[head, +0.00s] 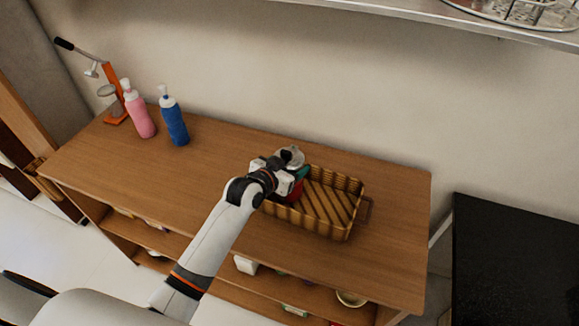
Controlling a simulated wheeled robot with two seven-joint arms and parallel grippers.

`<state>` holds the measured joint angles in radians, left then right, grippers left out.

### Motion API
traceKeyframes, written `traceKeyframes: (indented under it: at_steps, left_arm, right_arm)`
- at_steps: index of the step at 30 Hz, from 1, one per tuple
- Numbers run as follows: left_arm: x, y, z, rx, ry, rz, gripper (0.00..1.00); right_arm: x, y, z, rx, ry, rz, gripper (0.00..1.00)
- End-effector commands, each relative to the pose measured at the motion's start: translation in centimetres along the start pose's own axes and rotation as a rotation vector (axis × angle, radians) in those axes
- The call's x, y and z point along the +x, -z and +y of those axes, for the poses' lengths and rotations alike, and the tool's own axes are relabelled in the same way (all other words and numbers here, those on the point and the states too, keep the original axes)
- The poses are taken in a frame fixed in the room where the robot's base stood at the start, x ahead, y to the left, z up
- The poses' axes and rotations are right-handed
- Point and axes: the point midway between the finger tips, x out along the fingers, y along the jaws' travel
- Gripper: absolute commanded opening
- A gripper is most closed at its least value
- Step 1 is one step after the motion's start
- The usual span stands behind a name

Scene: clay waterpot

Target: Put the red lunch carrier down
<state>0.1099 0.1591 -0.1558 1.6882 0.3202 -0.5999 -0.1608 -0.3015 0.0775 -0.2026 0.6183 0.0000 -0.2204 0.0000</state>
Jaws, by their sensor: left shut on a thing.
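The red lunch carrier (297,191) is at the left end of the wicker basket (343,232), mostly hidden behind my left gripper. Only a red patch of it shows clearly, with a green patch and a grey metal part beside it. My left gripper (284,177) is over the basket's left end and is shut on the carrier. I cannot tell whether the carrier touches the basket's bottom. My right gripper is out of view.
The basket stands on a wooden shelf unit (220,160). A pink bottle (140,116), a blue bottle (174,124) and an orange lever press (112,105) stand at the back left. The right part of the basket is empty. A black surface (515,260) is at the right.

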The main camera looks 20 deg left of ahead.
Motion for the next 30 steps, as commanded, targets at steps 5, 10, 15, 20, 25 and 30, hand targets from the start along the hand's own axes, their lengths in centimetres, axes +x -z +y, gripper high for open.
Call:
traceKeyframes:
  at_steps: [5, 10, 15, 20, 25, 30]
  left_arm:
    - [0.4, 0.8, 0.0, -0.001, -0.001, -0.008, 0.29]
    - [0.4, 0.8, 0.0, 0.000, -0.001, -0.008, 0.29]
    - [0.6, 1.2, 0.0, 0.000, -0.001, -0.007, 0.29]
    - [0.6, 1.3, 0.0, 0.000, 0.000, -0.002, 0.93]
    - [0.6, 1.3, 0.0, 0.000, 0.000, -0.002, 0.93]
    - [0.3, 1.0, 0.0, 0.000, -0.001, -0.002, 0.93]
  right_arm:
    - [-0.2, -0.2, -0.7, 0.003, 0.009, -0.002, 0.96]
    - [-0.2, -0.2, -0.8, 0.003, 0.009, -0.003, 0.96]
    - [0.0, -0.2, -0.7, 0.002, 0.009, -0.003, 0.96]
    - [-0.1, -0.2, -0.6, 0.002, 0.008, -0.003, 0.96]
    - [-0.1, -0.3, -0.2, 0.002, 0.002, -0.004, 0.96]
    - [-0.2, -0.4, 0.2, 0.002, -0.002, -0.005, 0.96]
